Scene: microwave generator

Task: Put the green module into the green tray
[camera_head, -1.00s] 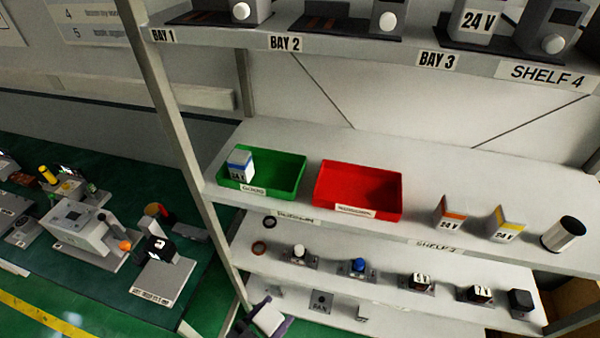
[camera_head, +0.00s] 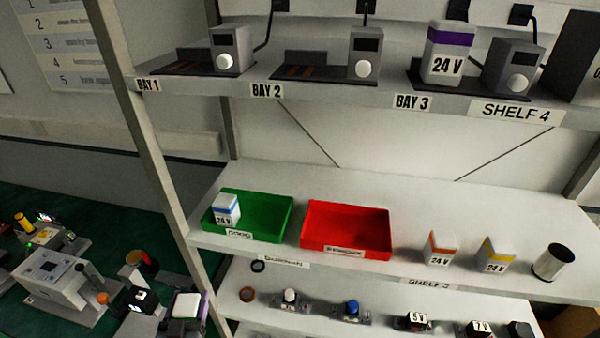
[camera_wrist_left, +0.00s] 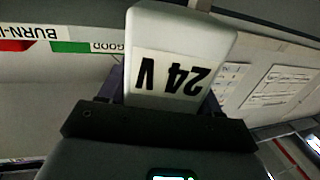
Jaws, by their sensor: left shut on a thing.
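The green tray (camera_head: 275,215), labelled GOOD, is on the middle shelf at the left. A white module with a blue band (camera_head: 226,209) stands in its left part. My left gripper (camera_head: 186,318) is low at the left in the head view, below and in front of the tray. It is shut on a white module (camera_head: 187,304), whose pale top shows. The left wrist view shows this module (camera_wrist_left: 178,45) in the left gripper (camera_wrist_left: 160,112), with an upside-down 24 V label; its colour band is hidden. My right gripper is not in view.
A red tray (camera_head: 345,228) stands right of the green one. Orange-band (camera_head: 441,247) and yellow-band (camera_head: 495,254) modules and a cylinder (camera_head: 553,262) stand further right. A rack post (camera_head: 150,150) rises left of the trays. The green tray's right part is empty.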

